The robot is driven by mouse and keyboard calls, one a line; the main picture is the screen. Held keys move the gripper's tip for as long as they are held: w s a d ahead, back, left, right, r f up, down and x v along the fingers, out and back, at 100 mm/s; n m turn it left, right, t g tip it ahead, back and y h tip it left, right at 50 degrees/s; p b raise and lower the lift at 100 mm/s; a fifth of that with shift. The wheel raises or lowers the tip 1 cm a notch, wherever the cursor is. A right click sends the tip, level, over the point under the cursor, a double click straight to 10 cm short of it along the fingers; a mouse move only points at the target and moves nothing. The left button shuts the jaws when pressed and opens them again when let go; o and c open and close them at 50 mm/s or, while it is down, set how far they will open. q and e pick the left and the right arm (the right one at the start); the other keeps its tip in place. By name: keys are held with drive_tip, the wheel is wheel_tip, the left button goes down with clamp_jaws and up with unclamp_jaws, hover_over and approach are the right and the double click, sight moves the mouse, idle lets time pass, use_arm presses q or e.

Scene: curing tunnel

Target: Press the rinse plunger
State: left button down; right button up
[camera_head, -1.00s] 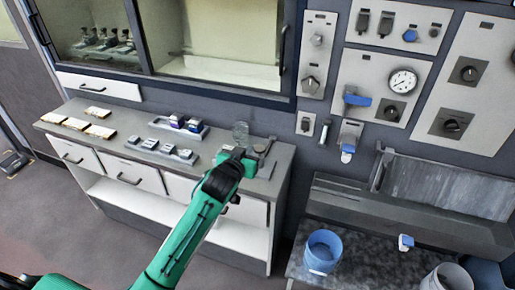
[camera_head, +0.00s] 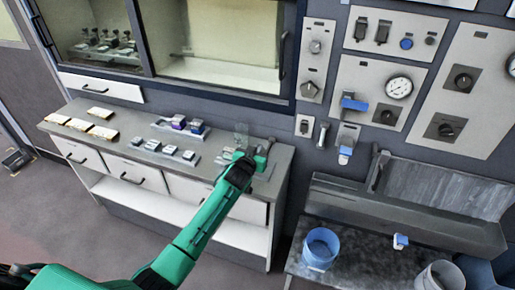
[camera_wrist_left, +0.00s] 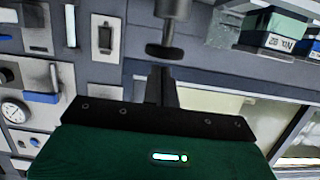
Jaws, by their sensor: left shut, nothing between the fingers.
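The rinse plunger (camera_wrist_left: 165,50) shows at the top of the wrist view, which looks upside down. It has a dark flat knob on a thin stem and a grey cylinder body. My left gripper (camera_wrist_left: 160,78) is shut and empty, its dark fingertips close to the knob; I cannot tell whether they touch. In the head view my left gripper (camera_head: 261,161) is over the right end of the grey counter (camera_head: 283,165). There the plunger is mostly hidden by the gripper. My right gripper is not in view.
A clear glass vessel (camera_head: 241,134) stands close behind the left gripper. Small boxes on a rack (camera_head: 180,124) and grey blocks (camera_head: 170,151) stand to the left. A wall panel with a gauge (camera_head: 398,87), a trough (camera_head: 420,205) and a blue bucket (camera_head: 320,248) are right.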

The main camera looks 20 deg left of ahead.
use_arm(q)
drive_tip(key=shift+f, duration=0.3)
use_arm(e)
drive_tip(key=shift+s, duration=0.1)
